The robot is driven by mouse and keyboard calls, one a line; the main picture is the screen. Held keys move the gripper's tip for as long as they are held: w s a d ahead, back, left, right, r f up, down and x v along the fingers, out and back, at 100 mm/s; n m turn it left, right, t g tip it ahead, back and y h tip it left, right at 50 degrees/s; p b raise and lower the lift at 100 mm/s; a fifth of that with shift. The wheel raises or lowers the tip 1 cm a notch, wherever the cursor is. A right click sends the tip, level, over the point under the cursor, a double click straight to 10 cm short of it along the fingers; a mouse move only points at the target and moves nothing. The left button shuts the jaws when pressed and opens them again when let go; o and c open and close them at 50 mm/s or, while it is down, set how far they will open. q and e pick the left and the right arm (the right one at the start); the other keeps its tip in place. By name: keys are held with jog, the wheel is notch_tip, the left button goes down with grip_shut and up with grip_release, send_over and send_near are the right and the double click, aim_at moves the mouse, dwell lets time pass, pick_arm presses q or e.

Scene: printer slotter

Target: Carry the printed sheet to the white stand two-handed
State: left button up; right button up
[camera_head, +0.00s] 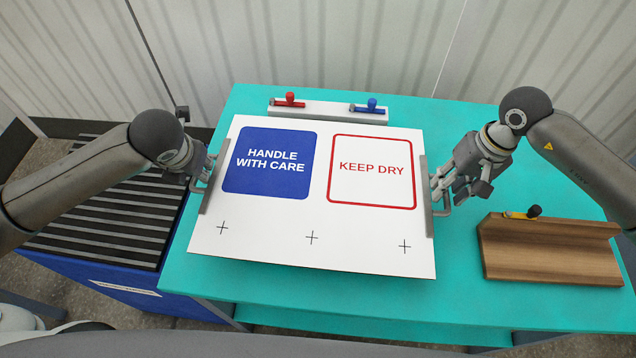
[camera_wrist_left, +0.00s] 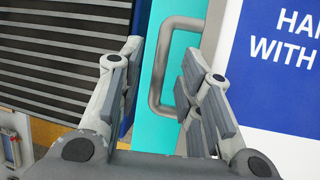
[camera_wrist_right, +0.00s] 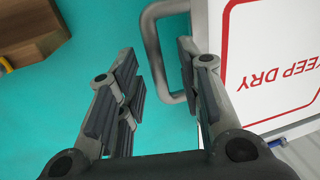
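The printed sheet (camera_head: 270,235), white with a blue "HANDLE WITH CARE" block and a red-framed "KEEP DRY" block, lies over the turquoise table. A grey handle bar runs along each side, the left one (camera_head: 208,188) and the right one (camera_head: 426,195). My left gripper (camera_head: 195,170) is open at the left handle; in the left wrist view its loop (camera_wrist_left: 155,80) reaches between the fingers. My right gripper (camera_head: 445,190) is open at the right handle, whose loop (camera_wrist_right: 152,40) reaches between its fingers. No white stand is clearly identifiable; what supports the sheet is hidden.
A white bar (camera_head: 330,111) with a red and a blue fitting lies behind the sheet. A wooden block (camera_head: 550,255) sits on the table (camera_head: 470,290) at right. A blue unit with a dark slatted top (camera_head: 110,225) stands at left. A corrugated wall is behind.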

pick_arm(q)
jog(key=v, duration=1.1)
pick_arm(e)
notch_tip(320, 180, up, 12)
jog(key=d, duration=0.2)
pick_arm(q)
jog(key=shift+r, duration=0.1)
pick_arm(e)
jog(key=shift+f, duration=0.1)
